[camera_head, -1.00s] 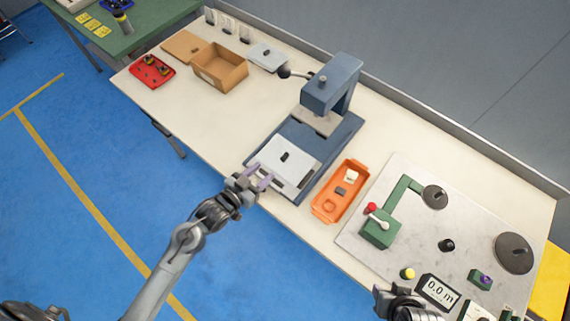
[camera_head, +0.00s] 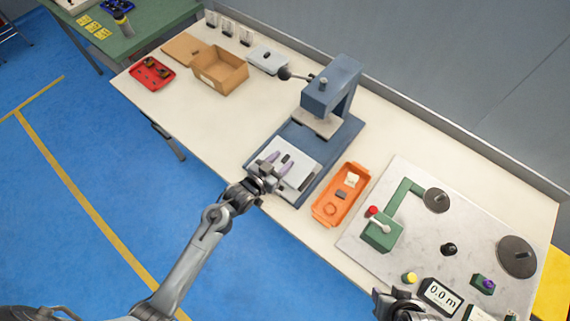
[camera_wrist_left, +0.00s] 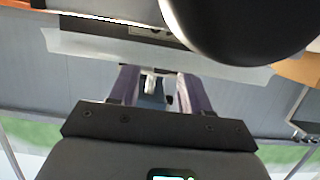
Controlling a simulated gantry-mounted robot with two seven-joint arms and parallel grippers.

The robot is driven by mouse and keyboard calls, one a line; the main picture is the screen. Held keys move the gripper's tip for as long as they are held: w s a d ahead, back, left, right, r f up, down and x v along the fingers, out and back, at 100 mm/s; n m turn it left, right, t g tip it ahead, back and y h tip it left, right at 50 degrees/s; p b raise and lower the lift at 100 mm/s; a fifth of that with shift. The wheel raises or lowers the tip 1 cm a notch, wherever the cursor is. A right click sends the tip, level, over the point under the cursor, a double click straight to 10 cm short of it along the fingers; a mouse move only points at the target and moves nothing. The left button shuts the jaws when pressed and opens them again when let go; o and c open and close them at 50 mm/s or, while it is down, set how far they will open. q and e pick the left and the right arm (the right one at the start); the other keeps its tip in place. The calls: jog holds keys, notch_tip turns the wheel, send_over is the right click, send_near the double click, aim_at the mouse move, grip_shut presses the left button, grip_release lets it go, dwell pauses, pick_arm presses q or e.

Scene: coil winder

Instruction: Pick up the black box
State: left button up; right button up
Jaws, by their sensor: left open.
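A small black box (camera_head: 287,158) lies on the white plate (camera_head: 303,152) on the blue press base. My left gripper (camera_head: 277,161) is over the near part of this plate, its purple fingers apart and pointing toward the box. The box shows just beside the fingertips; I cannot tell whether they touch it. In the left wrist view the two purple fingers (camera_wrist_left: 158,88) are apart, and what lies between them is unclear. My right gripper (camera_head: 396,301) is a dark shape at the bottom edge, partly cut off, its jaws unclear.
The blue press (camera_head: 331,88) stands just behind the plate. An orange tray (camera_head: 325,212) with small parts is to the right, beside a grey board (camera_head: 410,222) with a green lever unit. A cardboard box (camera_head: 211,83) and a red tray (camera_head: 139,84) stand at left. The table between is clear.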

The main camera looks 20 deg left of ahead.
pick_arm(q)
jog(key=shift+f, duration=0.1)
grip_shut()
dwell(0.5)
